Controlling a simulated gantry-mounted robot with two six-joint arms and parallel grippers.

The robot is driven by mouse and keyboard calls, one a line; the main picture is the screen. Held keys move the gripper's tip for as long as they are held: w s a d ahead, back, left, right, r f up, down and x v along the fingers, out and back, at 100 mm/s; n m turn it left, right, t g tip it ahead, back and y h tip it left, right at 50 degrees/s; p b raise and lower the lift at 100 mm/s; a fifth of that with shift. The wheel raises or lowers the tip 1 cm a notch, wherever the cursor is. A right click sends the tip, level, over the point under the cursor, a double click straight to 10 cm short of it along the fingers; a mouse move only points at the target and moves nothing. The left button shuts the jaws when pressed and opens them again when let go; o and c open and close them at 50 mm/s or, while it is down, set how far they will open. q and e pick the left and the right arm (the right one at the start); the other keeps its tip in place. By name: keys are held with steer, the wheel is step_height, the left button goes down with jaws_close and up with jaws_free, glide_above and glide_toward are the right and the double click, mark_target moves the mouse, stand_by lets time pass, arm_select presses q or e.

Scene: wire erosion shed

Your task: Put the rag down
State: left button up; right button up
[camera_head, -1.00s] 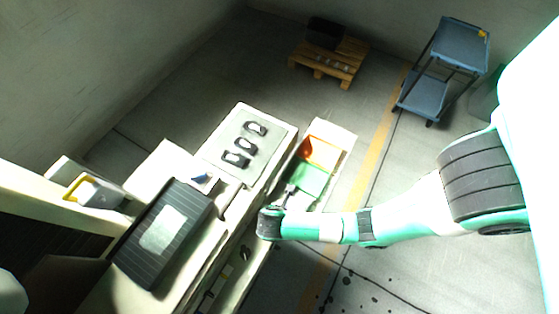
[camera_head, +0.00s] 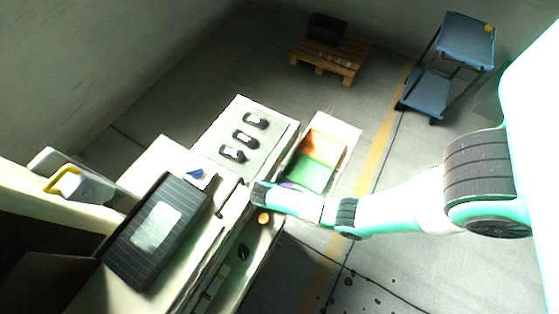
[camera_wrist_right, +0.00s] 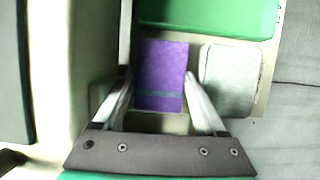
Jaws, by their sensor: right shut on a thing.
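The rag looks to be the flat purple piece with a darker stripe (camera_wrist_right: 161,85) in the right wrist view. It lies between the two fingers of my right gripper (camera_wrist_right: 159,76), which are shut on it. In the head view only a small purple patch (camera_head: 287,185) shows beside my right wrist, which hides the fingers. The rag is over or on a pale surface just below a green area (camera_wrist_right: 208,15); I cannot tell whether it touches the surface. My left gripper is not in view.
A pale pad (camera_wrist_right: 229,79) lies right of the rag. A pale stand holds orange (camera_head: 321,145) and green (camera_head: 309,174) areas. The grey worktop (camera_head: 271,135) bears several dark parts; a black ribbed case (camera_head: 157,232) is nearer. A pallet (camera_head: 330,62) and blue cart (camera_head: 465,42) stand behind.

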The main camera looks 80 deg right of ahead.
steer(key=shift+f, duration=0.1)
steer(key=o, duration=1.1)
steer(key=shift+o, duration=0.2)
steer(key=shift+r, duration=0.35)
steer(key=p+v, duration=0.4)
steer(key=v, duration=0.7)
steer(key=shift+a+r, duration=0.2)
steer(key=shift+r, duration=0.1)
steer(key=shift+w, duration=0.1)
